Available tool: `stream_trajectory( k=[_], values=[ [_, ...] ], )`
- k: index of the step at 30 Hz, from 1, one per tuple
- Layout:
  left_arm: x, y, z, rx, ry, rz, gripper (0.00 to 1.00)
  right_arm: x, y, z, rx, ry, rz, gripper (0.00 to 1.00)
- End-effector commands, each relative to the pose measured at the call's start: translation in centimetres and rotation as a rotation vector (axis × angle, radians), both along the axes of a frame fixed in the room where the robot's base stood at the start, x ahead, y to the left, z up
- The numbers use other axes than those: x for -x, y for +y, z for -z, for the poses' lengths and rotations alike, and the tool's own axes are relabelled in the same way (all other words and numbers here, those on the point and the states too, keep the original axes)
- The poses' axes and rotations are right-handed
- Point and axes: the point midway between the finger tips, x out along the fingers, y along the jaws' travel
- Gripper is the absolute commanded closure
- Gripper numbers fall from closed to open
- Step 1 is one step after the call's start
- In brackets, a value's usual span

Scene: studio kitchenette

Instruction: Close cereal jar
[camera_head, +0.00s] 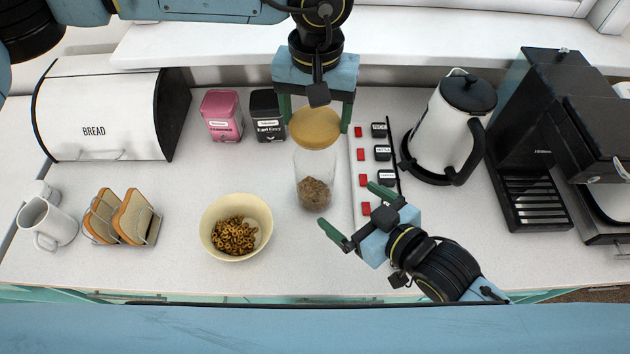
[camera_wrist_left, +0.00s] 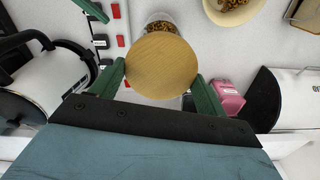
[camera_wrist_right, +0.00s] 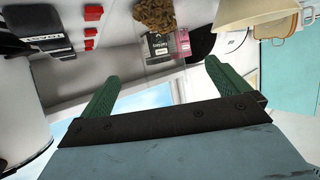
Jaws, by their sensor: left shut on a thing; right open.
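The cereal jar (camera_head: 314,183) is a clear upright cylinder with some brown cereal at its bottom, in the middle of the counter in the head view. The round wooden lid (camera_head: 316,126) is at the top of the jar; I cannot tell whether it is seated or just above the rim. My left gripper (camera_head: 316,106) is shut on the lid from behind, and the lid also shows between its green fingers in the left wrist view (camera_wrist_left: 161,66). My right gripper (camera_head: 350,215) is open and empty, low in front of the jar and to its right.
A bowl of cereal rings (camera_head: 211,239) stands left of the jar. A panel with red switches (camera_head: 363,181) lies right of it, then a kettle (camera_head: 440,135) and coffee machine (camera_head: 530,150). Two tea tins (camera_head: 222,117), a bread box (camera_head: 100,115) and toast rack (camera_head: 150,228) are left.

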Motion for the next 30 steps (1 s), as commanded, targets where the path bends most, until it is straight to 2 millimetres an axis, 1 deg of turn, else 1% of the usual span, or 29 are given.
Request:
stream_trajectory(
  k=[5,15,18,24,30],
  values=[
    [0.0,0.0,0.0,0.0,0.0,-0.001,0.51,-1.6,1.1,0.7,-0.001,-0.001,0.002,0.0],
    [0.0,0.0,0.0,0.0,0.0,-0.001,0.51,-6.2,4.9,3.1,-0.001,-0.002,0.001,0.0],
    [0.0,0.0,0.0,0.0,0.0,-0.001,0.51,-7.2,5.7,3.7,0.0,0.0,0.001,0.0],
    [0.0,0.0,0.0,0.0,0.0,-0.001,0.51,-8.3,6.6,4.4,0.0,0.0,0.0,0.0],
    [0.0,0.0,0.0,0.0,0.0,-0.001,0.51,-8.5,6.8,4.5,0.0,0.0,0.0,0.0]
  ],
)
